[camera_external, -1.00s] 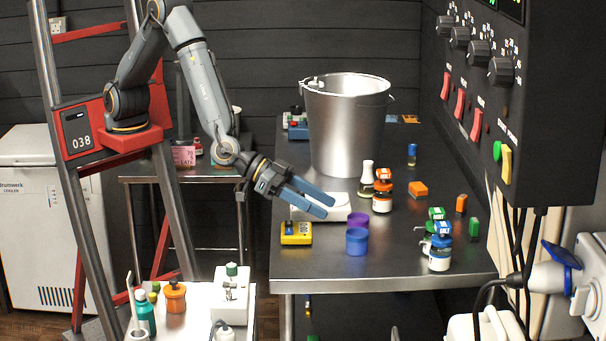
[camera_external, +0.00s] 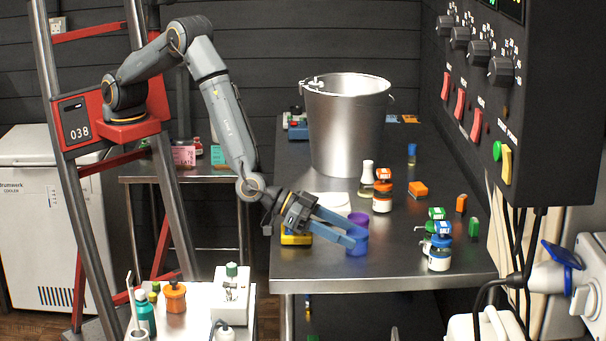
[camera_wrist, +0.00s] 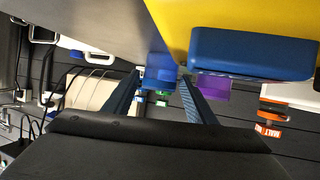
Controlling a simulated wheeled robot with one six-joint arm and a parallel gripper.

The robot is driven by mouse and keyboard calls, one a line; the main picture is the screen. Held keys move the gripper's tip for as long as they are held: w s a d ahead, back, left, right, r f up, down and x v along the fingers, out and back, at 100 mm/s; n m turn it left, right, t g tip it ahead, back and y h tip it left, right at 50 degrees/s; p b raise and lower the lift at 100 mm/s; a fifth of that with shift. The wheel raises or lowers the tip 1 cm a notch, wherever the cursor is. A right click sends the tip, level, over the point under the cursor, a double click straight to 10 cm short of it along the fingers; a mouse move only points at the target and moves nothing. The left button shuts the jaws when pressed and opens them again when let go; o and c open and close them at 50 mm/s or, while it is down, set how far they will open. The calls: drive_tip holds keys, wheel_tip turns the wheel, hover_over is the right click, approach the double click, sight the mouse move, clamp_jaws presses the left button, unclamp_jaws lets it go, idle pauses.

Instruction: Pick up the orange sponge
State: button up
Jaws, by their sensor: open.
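An orange block (camera_external: 418,189), which looks like the sponge, lies on the steel table right of the orange-capped jar (camera_external: 382,194). A smaller orange piece (camera_external: 461,203) stands near the table's right edge; I cannot tell for sure which is the sponge. My gripper (camera_external: 357,239) is open, left of and nearer the camera than both pieces. Its fingers overlap the blue tub (camera_external: 357,252) in the outside view; contact is unclear. In the wrist view my open fingers (camera_wrist: 159,75) frame a blue surface, and neither orange piece is clearly recognisable there.
A purple tub (camera_external: 358,218) stands behind the blue one. A yellow device (camera_external: 296,240) sits beneath my wrist. A large metal bucket (camera_external: 345,130) stands behind, and small blue-capped jars (camera_external: 440,252) stand at the front right. The table's front middle is clear.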

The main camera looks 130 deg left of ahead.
drive_tip(key=shift+w+a+f, duration=0.3)
drive_tip(key=shift+w+a, duration=0.05)
drive_tip(key=shift+w, duration=0.15)
drive_tip(key=shift+c, duration=0.2)
drive_tip(key=c, duration=0.8)
drive_tip(key=shift+r, duration=0.15)
wheel_tip(320, 180, up, 10)
drive_tip(key=b, duration=0.2)
wheel_tip(320, 180, down, 10)
drive_tip(key=p, duration=0.2)
drive_tip(key=shift+p, duration=0.35)
